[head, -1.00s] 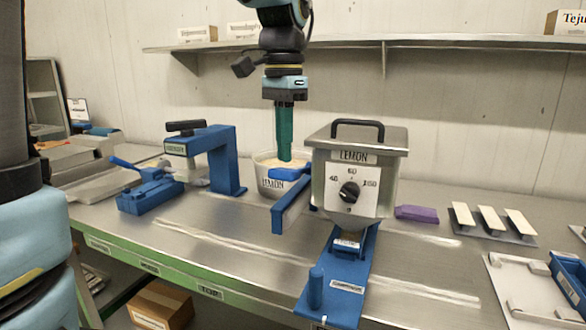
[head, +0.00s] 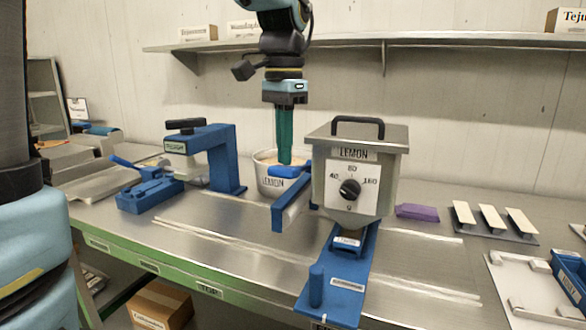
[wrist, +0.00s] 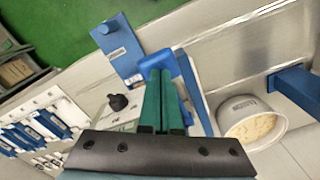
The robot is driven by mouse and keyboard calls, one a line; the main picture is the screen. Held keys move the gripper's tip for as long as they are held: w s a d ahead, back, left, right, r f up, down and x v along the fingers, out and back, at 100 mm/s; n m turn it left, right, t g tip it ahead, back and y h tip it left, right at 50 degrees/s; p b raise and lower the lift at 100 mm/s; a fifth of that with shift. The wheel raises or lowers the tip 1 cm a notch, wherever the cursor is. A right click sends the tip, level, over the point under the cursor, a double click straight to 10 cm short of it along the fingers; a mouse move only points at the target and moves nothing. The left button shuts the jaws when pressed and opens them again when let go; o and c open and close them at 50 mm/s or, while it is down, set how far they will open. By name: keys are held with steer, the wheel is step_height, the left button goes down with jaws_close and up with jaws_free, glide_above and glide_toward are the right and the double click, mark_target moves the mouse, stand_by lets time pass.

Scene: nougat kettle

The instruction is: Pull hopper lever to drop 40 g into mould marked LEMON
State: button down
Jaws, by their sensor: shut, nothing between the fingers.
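The steel hopper marked LEMON (head: 330,180) stands at the middle of the bench, with a black dial (head: 350,189) on its front. Its blue lever (head: 287,171) sticks out on the left side; it also shows in the wrist view (wrist: 158,61). My gripper (head: 284,160) points straight down, its green fingers shut and empty, with the tips at the lever. Whether they touch it I cannot tell. In the wrist view my gripper (wrist: 160,75) has its tips beside the lever. A small mould with a label (head: 347,243) sits under the hopper on a blue base (head: 335,275).
A white tub of pale mass (head: 270,185) stands close behind the fingers. A blue angled stand (head: 230,160) is to the left. A purple block (head: 417,212), several pale bars (head: 492,219) and a white tray (head: 520,290) lie right.

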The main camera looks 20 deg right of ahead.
mark_target(285, 175)
steer(key=shift+f+b, duration=1.25)
steer(key=shift+f, duration=1.4)
step_height(285, 175, up, 10)
steer(key=p, duration=0.9)
steer(key=shift+r, duration=0.15)
